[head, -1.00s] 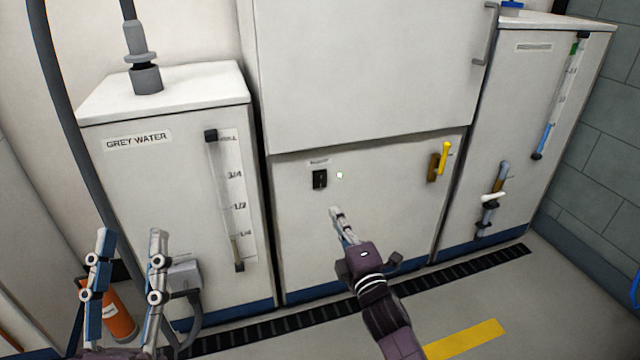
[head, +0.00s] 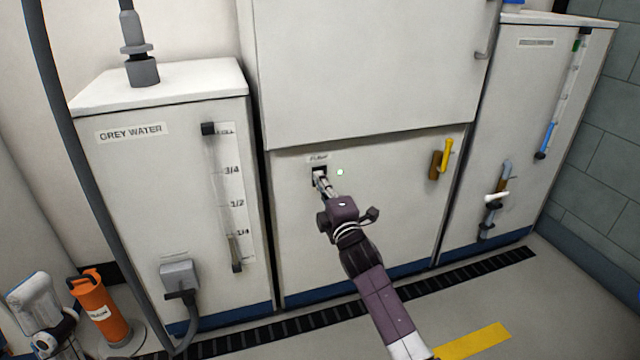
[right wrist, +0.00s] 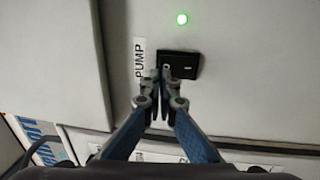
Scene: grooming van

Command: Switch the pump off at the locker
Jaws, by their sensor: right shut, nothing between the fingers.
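The pump switch (head: 318,171) is a small black rocker on the lower white locker panel (head: 390,215), under a small label. In the right wrist view the switch (right wrist: 182,65) sits beside a label reading PUMP (right wrist: 139,62). My left gripper's fingers are out of view.
A grey water tank (head: 160,200) with a level gauge stands left of the locker. An orange cylinder (head: 100,308) stands on the floor at lower left. A yellow handle (head: 445,158) is on the panel's right. Another tank (head: 530,90) stands at right.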

